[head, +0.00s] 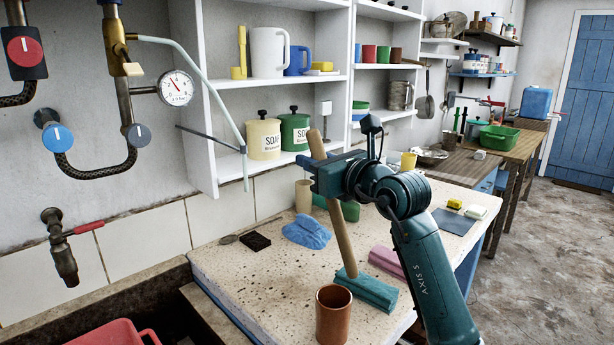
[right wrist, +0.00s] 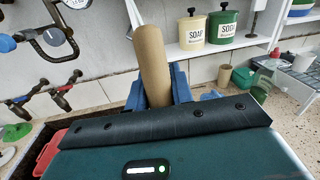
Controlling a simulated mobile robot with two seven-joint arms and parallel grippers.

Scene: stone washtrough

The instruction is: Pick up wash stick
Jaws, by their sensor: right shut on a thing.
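The wash stick (head: 345,240) is a plain tan wooden rod. My right gripper (head: 326,174) is shut on its upper part, with a short length sticking out above the jaws. The stick leans slightly in the head view, and its lower end meets a teal block (head: 370,290) on the worktop; I cannot tell whether the two are joined or only touching. In the right wrist view the stick (right wrist: 152,65) rises between the blue jaws (right wrist: 160,88). My left gripper is not in view.
On the speckled stone worktop (head: 270,285) are a brown cup (head: 333,318), a blue cloth (head: 306,232), a pink block (head: 387,262) and a dark slab (head: 255,242). White shelves (head: 210,130) stand close behind. A red basin (head: 110,334) is at lower left.

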